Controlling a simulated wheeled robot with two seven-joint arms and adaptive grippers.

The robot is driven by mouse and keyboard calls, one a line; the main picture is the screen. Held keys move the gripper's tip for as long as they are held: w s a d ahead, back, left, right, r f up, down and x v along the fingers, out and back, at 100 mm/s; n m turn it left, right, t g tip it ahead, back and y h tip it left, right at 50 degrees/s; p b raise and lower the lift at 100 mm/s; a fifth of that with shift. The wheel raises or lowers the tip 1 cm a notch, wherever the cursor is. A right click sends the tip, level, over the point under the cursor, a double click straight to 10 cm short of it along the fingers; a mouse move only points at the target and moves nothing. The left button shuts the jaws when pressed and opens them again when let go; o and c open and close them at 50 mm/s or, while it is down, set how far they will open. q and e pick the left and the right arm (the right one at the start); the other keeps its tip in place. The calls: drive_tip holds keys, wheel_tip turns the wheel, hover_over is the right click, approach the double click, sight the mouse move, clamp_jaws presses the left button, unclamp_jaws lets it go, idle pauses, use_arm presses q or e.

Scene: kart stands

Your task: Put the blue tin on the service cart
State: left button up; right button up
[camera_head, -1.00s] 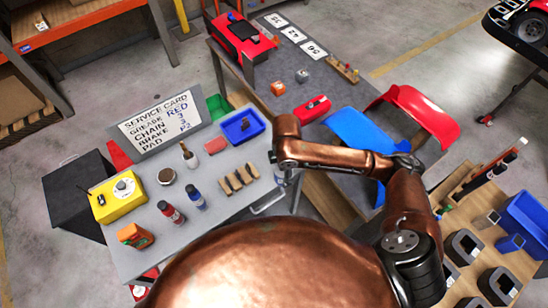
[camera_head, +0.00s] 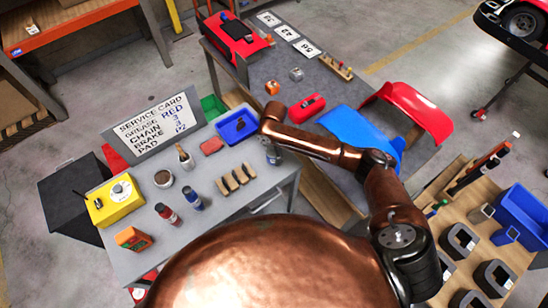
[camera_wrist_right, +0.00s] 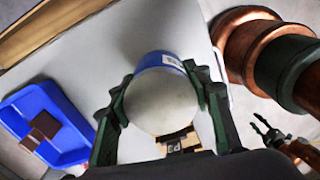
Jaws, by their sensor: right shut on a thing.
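The blue tin (camera_wrist_right: 161,60), round with a pale grey end, sits between the dark fingers of my right gripper (camera_wrist_right: 163,100) in the right wrist view. In the head view my right gripper (camera_head: 273,154) points down over the right end of the grey cart top (camera_head: 262,184), which carries the service card. The tin is mostly hidden there. I cannot tell whether it touches the top. My left gripper (camera_wrist_right: 270,130) shows small at the right of the wrist view, fingers apart and empty.
A blue tray (camera_head: 237,127) with a dark brown block is left of my right gripper. A wooden slotted rack (camera_head: 234,180) is close by. Bottles, a yellow box (camera_head: 116,199) and the sign (camera_head: 152,126) fill the left part. Bare top shows along the right front.

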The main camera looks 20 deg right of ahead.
drive_tip(key=shift+w+f, duration=0.2)
drive_tip(key=shift+w, duration=0.05)
wheel_tip(320, 180, down, 3)
drive_tip(key=shift+w+p, duration=0.1)
drive_tip(key=shift+p, duration=0.2)
drive_tip(key=shift+f, duration=0.2)
drive_tip(key=shift+f, duration=0.15)
drive_tip(key=o, duration=1.4)
drive_tip(key=shift+o, duration=0.2)
wheel_tip(320, 180, up, 12)
drive_tip(key=shift+r+b, duration=0.15)
drive_tip(key=shift+b, duration=0.3)
